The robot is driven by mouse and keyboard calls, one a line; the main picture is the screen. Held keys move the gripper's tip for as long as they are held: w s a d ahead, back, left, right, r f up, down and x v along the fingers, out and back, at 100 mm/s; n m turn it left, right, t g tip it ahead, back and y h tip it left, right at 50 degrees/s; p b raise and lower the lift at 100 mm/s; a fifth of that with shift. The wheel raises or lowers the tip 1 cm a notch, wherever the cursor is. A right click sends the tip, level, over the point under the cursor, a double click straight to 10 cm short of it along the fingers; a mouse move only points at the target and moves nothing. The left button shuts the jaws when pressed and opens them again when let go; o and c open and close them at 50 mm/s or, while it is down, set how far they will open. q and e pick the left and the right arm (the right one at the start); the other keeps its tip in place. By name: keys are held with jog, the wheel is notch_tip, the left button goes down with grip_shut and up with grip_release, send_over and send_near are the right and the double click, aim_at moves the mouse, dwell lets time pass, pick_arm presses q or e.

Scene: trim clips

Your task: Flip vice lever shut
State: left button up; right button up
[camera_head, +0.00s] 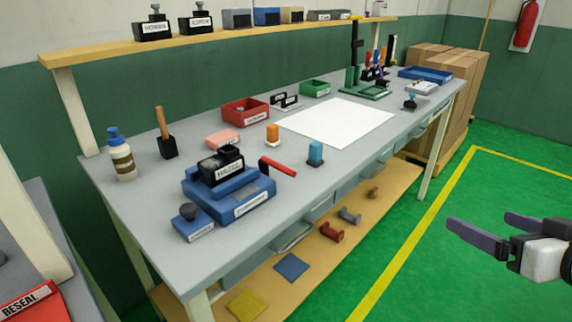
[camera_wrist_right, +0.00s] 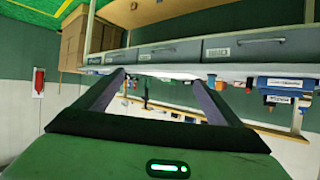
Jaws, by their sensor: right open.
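A blue vice (camera_head: 228,194) with a black labelled block (camera_head: 221,165) on top sits on the near left part of the grey workbench. A red lever (camera_head: 279,167) sticks out at the vice's right side, lying low and slanting toward the front. My right gripper (camera_head: 478,220) is open and empty, out over the green floor, well to the right of the bench and far from the lever. In the right wrist view, its two fingers (camera_wrist_right: 155,78) stand apart with nothing between them. That view is upside down, with a blue object (camera_wrist_right: 278,84) at its right. My left gripper is not seen.
On the bench near the vice stand a blue block with a black knob (camera_head: 193,223), a teal-topped piece (camera_head: 315,153), an orange-topped piece (camera_head: 272,135) and a bottle (camera_head: 121,157). A white sheet (camera_head: 338,121) lies mid-bench.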

jog(key=s+a+f+g, duration=0.1)
jog(key=s+a+f, duration=0.1)
jog(key=f, duration=0.6)
jog(key=s+a+f+g, duration=0.1)
jog(key=s+a+f, duration=0.15)
jog(key=f, duration=0.65)
jog(key=s+a+f+g, duration=0.1)
jog(key=s+a+f, duration=0.15)
jog(key=f, duration=0.55)
jog(key=s+a+f+n+y, duration=0.1)
jog(key=s+a+f, duration=0.4)
jog(key=a, duration=0.2)
jog(key=s+a+f+g, duration=0.1)
jog(key=s+a+f, duration=0.4)
jog(key=a+f, duration=0.1)
jog(key=shift+a+n+y, duration=0.4)
jog(key=shift+a, duration=0.2)
